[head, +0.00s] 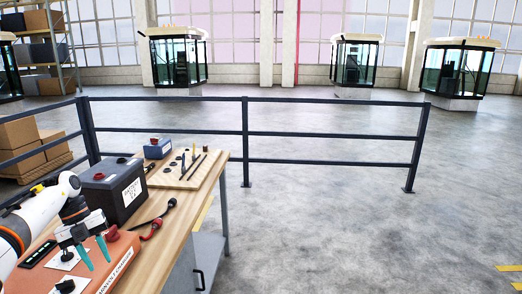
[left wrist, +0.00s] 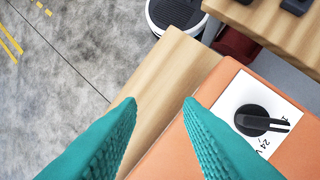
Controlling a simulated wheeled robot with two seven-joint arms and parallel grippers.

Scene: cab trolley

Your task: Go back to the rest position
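My left gripper (head: 83,258) is at the lower left in the head view, over the orange charger box (head: 120,262). Its two teal fingers also show in the left wrist view (left wrist: 160,105), spread apart with nothing between them. In that view the wooden bench top and the edge of the orange box (left wrist: 222,82) lie beneath the fingers. A black rotary knob (left wrist: 262,121) on a white plate is to the right of the fingers. My right gripper is in neither view.
A dark battery (head: 112,188) stands on the bench (head: 178,222) beyond my gripper. Black and red clamps (head: 152,229) lie beside it. A wooden board with tools (head: 205,172) and a small blue box (head: 158,149) are behind. A dark railing (head: 330,134) runs behind; open floor (head: 340,235) lies right.

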